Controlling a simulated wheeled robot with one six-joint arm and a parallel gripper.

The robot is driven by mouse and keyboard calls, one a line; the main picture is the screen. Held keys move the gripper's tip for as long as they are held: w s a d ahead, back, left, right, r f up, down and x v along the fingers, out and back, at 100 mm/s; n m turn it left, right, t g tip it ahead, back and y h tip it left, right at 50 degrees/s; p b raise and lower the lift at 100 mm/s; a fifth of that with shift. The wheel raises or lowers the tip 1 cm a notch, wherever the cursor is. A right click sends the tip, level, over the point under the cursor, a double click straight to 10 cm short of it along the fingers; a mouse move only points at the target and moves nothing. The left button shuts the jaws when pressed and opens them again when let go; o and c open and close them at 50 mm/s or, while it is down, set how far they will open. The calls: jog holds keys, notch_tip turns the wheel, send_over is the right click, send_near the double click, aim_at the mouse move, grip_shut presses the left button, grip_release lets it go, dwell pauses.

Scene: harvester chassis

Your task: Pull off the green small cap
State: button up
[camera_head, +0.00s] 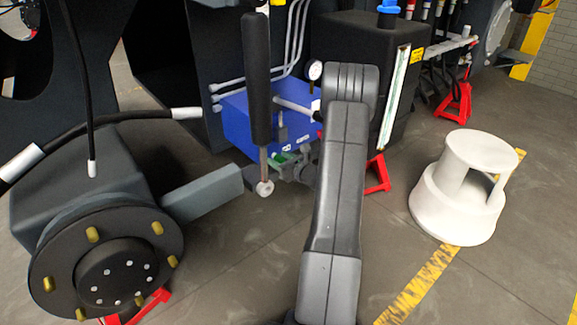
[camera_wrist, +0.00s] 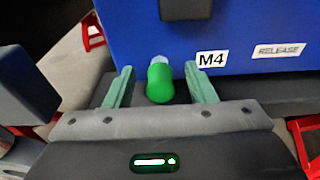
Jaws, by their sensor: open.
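The green small cap (camera_wrist: 160,84) sits on a pale fitting (camera_wrist: 159,60) that comes out below the blue box (camera_wrist: 240,35) in the wrist view. My gripper (camera_wrist: 158,69) is open, with one teal finger on each side of the cap. A gap shows between the cap and each finger, so neither touches it. In the head view my gripper (camera_head: 291,159) is at the lower edge of the blue box (camera_head: 245,118), partly hidden by my arm. A small bright green patch shows there, too small to tell apart surely.
A label "M4" (camera_wrist: 211,59) and a label "RELEASE" (camera_wrist: 279,50) are on the box. A black cylinder (camera_head: 257,80) hangs close left of my gripper. A wheel hub (camera_head: 106,265) is at lower left, a white step stool (camera_head: 462,205) at right.

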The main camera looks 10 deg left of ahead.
aim_at(283, 161)
jog(key=shift+w+a, duration=0.2)
grip_shut()
dwell(0.3)
jog(key=shift+f+b+v, duration=0.15)
jog(key=shift+b+v, duration=0.05)
jog(key=shift+v, duration=0.75)
jog(key=shift+f+b+v, duration=0.15)
jog(key=shift+v, duration=0.85)
